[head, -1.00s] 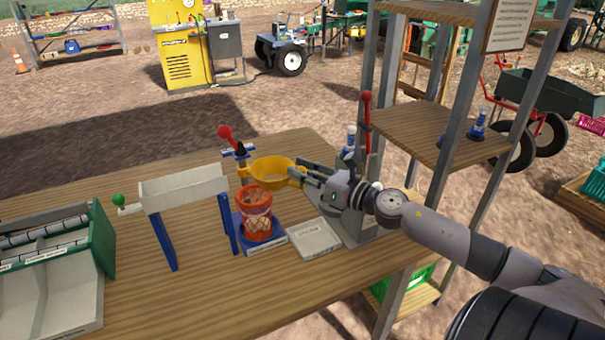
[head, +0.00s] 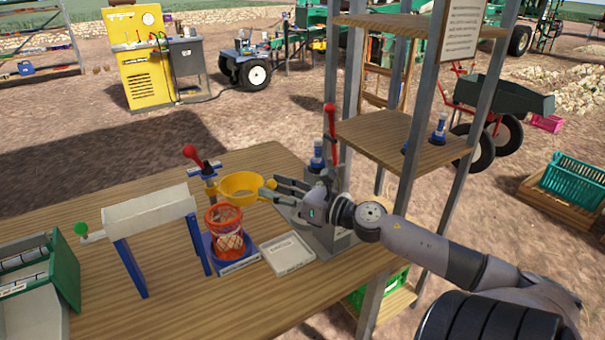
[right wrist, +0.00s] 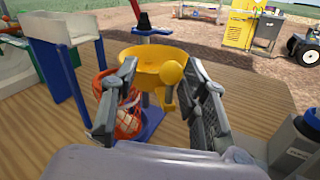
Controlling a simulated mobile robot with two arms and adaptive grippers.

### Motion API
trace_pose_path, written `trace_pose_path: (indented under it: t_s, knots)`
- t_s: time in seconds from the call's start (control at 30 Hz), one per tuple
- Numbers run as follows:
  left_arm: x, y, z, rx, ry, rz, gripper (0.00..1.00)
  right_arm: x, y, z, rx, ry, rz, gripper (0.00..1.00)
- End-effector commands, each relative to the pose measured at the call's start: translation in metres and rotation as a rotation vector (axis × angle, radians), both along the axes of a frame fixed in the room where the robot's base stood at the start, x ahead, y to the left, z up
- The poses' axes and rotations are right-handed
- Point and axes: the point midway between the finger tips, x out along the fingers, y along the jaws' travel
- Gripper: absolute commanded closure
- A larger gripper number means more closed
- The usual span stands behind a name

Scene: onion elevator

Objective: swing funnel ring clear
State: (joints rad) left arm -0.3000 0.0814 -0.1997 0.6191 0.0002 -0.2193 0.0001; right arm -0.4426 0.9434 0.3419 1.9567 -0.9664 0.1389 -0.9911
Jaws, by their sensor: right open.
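The yellow funnel ring (head: 241,187) is held on a post with a red-knobbed lever (head: 195,157), at the back of the table. It sits up and to the right of the orange basket (head: 224,216), partly overlapping its rim in the head view. My right gripper (head: 269,190) is open at the ring's right side. In the right wrist view the ring (right wrist: 140,62) shows its round yellow knob (right wrist: 171,73) between the spread fingers of the gripper (right wrist: 160,80); contact cannot be told. The left finger partly hides the orange netted basket (right wrist: 127,108). My left gripper is out of view.
A white trough (head: 150,207) on blue legs stands left of the basket. A pale flat box (head: 287,254) lies right of it. A grey stand with a red lever (head: 331,120) and shelf posts crowd my right arm. The front table (head: 190,300) is clear.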

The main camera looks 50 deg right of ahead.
Motion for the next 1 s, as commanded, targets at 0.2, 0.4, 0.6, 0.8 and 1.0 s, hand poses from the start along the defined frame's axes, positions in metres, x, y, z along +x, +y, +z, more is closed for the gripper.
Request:
trace_pose_path:
  t_s: [0.2, 0.4, 0.6, 0.8, 1.0]
  knots:
    - [0.0, -0.001, 0.0, -0.001, 0.0, 0.0, 0.71, -0.044, -0.011, -0.002, 0.002, 0.003, -0.004, 0.59]
    - [0.0, -0.001, 0.0, -0.001, -0.001, 0.0, 0.71, -0.078, -0.02, 0.0, 0.002, 0.0, -0.002, 0.59]
    - [0.0, -0.001, 0.0, -0.001, -0.001, 0.0, 0.71, -0.092, -0.023, 0.001, -0.001, 0.0, 0.001, 0.59]
    - [0.001, -0.001, 0.0, -0.002, -0.001, 0.0, 0.71, -0.093, -0.023, 0.001, -0.002, -0.002, 0.002, 0.59]
    - [0.0, -0.001, 0.0, -0.001, -0.001, 0.0, 0.71, -0.094, -0.01, -0.001, 0.071, -0.002, 0.0, 0.68]
